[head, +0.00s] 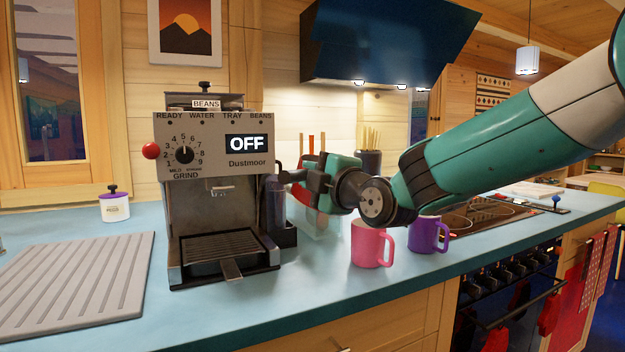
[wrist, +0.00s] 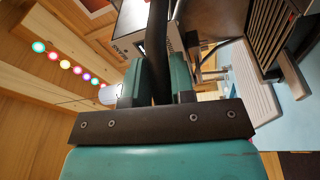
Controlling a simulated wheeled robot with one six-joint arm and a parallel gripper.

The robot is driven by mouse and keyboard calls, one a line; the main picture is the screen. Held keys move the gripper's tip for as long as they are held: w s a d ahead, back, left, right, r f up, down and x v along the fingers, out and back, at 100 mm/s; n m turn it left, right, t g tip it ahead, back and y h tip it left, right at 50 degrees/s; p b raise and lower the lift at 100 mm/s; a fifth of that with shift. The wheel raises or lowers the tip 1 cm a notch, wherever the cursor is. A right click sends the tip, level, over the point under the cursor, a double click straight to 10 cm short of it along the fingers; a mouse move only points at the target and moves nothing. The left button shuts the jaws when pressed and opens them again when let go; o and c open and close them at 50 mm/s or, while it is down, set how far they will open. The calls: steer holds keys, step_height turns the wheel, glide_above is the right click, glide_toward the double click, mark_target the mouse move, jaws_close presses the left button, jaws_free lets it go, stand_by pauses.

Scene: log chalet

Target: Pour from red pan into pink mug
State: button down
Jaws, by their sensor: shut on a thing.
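The pink mug (head: 367,246) stands upright on the blue counter, just below and right of my gripper. My gripper (head: 305,182) is raised above the counter, right beside the coffee machine. In the wrist view my gripper (wrist: 157,82) is shut on a long dark handle (wrist: 158,35) that runs up out of the picture. In the head view a dark piece reaches left from the fingers toward the coffee machine.
A coffee machine (head: 218,205) reading OFF stands close left of my gripper. A purple mug (head: 424,236) stands right of the pink mug. A clear container (head: 322,226) sits behind. A ribbed grey mat (head: 80,285) lies at left; a hob (head: 480,216) is at right.

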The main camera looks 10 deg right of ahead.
steer(key=shift+s+d+r+m+t+y+b, duration=0.2)
steer(key=shift+m+t+b, duration=0.4)
steer(key=shift+b, duration=1.5)
steer(key=shift+s+d+r+m+t+y+b, duration=0.1)
steer(key=shift+d+m+t+b, duration=0.5)
steer(key=shift+b, duration=1.45)
steer(key=shift+s+d+f+m+t+b, duration=0.2)
steer(key=shift+m+t+b, duration=0.4)
steer(key=shift+b, duration=1.15)
steer(key=shift+s+d+f+m+t+b, duration=0.1)
steer(key=shift+s+f+m+t+b, duration=0.15)
steer(key=shift+t+b, duration=1.05)
steer(key=shift+w+r+g+b, duration=0.1)
steer(key=shift+r+g+b, duration=0.05)
steer(key=shift+g+b, duration=0.3)
step_height(320, 180, up, 4)
steer(key=n+g+p, duration=0.2)
steer(key=g+p, duration=0.1)
steer(key=p, duration=0.3)
steer(key=shift+n, duration=0.35)
